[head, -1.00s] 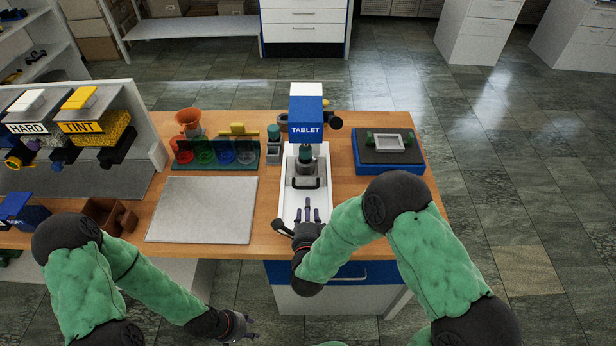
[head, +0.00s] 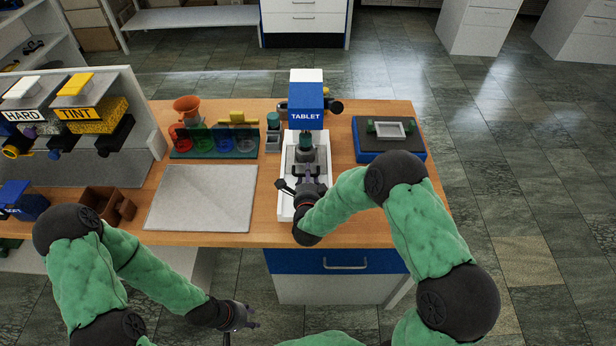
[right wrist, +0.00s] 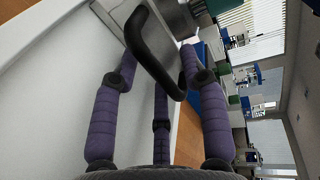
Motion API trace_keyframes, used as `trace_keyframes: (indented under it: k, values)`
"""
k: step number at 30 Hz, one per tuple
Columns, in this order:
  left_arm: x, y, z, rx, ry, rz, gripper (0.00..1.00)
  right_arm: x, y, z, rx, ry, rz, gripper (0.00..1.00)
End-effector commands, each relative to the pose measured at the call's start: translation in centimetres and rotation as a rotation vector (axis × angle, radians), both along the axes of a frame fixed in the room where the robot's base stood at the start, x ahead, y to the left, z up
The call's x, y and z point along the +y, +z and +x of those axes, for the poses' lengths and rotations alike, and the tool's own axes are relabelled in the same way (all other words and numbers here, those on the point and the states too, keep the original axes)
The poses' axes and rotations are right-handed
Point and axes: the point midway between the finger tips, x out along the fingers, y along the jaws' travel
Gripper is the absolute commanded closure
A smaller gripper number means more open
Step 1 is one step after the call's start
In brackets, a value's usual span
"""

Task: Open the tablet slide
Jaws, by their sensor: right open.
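The tablet press has a blue head marked TABLET (head: 306,117) and a white tray (head: 287,203) in front. Its grey slide sits under the head, toward the back of the tray. The slide's black handle (right wrist: 148,50) shows large in the right wrist view; in the head view my gripper mostly covers it. My right gripper (head: 309,172) is over the tray at the handle. Its purple fingers (right wrist: 158,72) are open, with the handle bar between or just ahead of them; contact cannot be told. My left gripper (head: 248,317) hangs low before the table, apart from the press.
A grey board (head: 202,198) lies left of the tray. A rack of coloured cups (head: 215,146) and an orange funnel (head: 186,108) stand behind it. A blue-sided scale (head: 390,154) stands right of the press. HARD and TINT dispensers (head: 85,114) stand at the left.

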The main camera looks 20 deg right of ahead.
Motion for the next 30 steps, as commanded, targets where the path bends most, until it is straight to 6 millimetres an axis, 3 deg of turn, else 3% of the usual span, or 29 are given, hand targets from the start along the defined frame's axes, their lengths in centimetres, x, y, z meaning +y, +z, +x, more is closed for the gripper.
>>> trace_keyframes:
  k: [5,10,17,20,30]
  values:
    - [0.0,0.0,0.0,0.000,0.000,0.000,0.60,0.0,0.0,0.0,0.000,0.000,0.000,0.56]
    - [0.0,0.0,0.0,0.000,0.000,0.000,0.60,0.0,0.0,0.0,0.000,0.000,0.000,0.99]
    - [0.0,0.0,0.0,0.000,0.000,0.000,0.60,0.1,0.0,-0.2,0.000,0.000,0.000,1.00]
    - [0.0,0.0,0.0,0.000,0.000,0.000,0.60,0.4,0.0,-1.2,0.002,0.002,0.000,1.00]
    - [0.0,-0.1,0.0,0.000,0.000,0.000,0.60,2.9,0.0,-9.5,0.003,0.005,0.000,1.00]
